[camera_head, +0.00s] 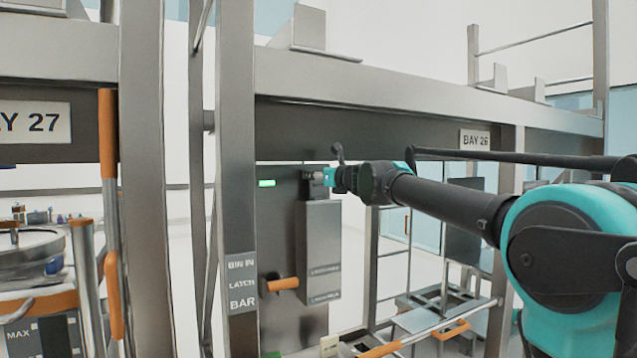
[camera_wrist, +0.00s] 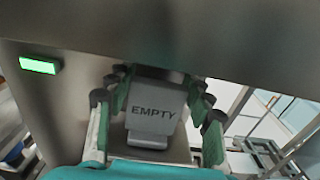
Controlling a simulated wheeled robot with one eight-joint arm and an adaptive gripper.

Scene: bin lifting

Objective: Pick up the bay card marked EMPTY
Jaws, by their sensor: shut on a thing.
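The bay card marked EMPTY (camera_wrist: 152,112) is a pale grey card with dark lettering in the middle of the wrist view. My gripper (camera_wrist: 158,88) has its green-padded fingers on either side of the card and is shut on it. In the head view my gripper (camera_head: 322,180) is at the top of a grey metal box (camera_head: 320,240) on the bay post. The card cannot be made out in the head view. In the wrist view the card's upper edge lies close to a grey metal surface; I cannot tell whether they touch.
A lit green indicator (camera_head: 266,183) is left of the box, and shows in the wrist view (camera_wrist: 39,65). An orange-handled latch (camera_head: 284,284) sticks out below, beside the BIN IN LATCH BAR sign (camera_head: 242,284). The BAY 26 beam (camera_head: 380,125) runs above my gripper.

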